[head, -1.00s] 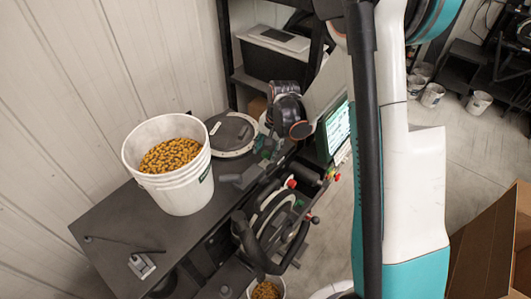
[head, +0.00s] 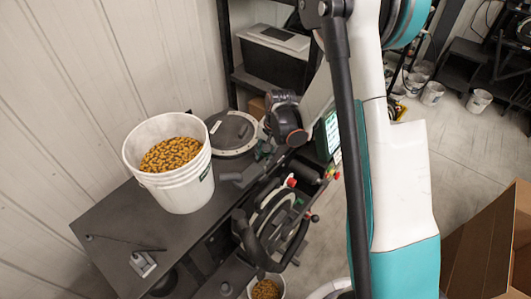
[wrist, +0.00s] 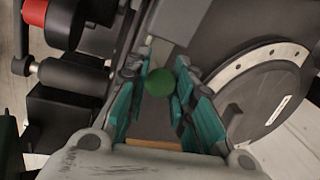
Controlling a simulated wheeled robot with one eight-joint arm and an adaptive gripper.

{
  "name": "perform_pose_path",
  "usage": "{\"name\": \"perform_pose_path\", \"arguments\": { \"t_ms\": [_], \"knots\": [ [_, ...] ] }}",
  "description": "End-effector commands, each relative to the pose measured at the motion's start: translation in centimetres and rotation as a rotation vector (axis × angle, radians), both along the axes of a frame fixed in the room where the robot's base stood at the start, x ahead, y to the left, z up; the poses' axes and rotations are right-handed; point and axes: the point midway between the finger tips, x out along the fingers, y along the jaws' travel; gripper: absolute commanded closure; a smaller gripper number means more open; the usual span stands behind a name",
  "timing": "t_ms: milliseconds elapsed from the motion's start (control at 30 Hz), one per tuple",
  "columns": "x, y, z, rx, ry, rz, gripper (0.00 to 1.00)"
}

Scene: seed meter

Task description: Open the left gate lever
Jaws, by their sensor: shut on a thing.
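A green ball knob (wrist: 160,83), apparently the end of a gate lever, sits between the teal finger pads of my gripper (wrist: 164,68) in the wrist view. My gripper is shut on this knob. The lever's shaft below the knob is hidden, so I cannot tell its angle. In the head view, my gripper (head: 263,150) is low over the back right of the dark machine top (head: 125,215), partly hidden by my wrist.
A white bucket of yellow-brown pellets (head: 172,155) stands on the machine top. A round grey lid (head: 232,132) lies behind it and shows in the wrist view (wrist: 262,90). A red button (wrist: 35,10) is at upper left there. A cardboard box (head: 490,240) is at right.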

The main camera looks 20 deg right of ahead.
Motion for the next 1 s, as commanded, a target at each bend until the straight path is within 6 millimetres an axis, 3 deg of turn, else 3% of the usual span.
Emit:
{"name": "perform_pose_path", "arguments": {
  "t_ms": [400, 667, 700, 767, 1000],
  "knots": [
    [2.2, -3.3, -0.1, 0.0, -0.001, -0.002, 1.0],
    [2.2, -3.3, 0.0, 0.001, 0.001, 0.0, 1.0],
    [2.2, -3.3, 0.0, 0.0, 0.0, 0.0, 0.69],
    [2.2, -3.3, 0.0, 0.0, 0.0, 0.0, 0.56],
    [2.2, -3.3, 0.0, 0.0, 0.0, 0.0, 0.56]
  ]
}}
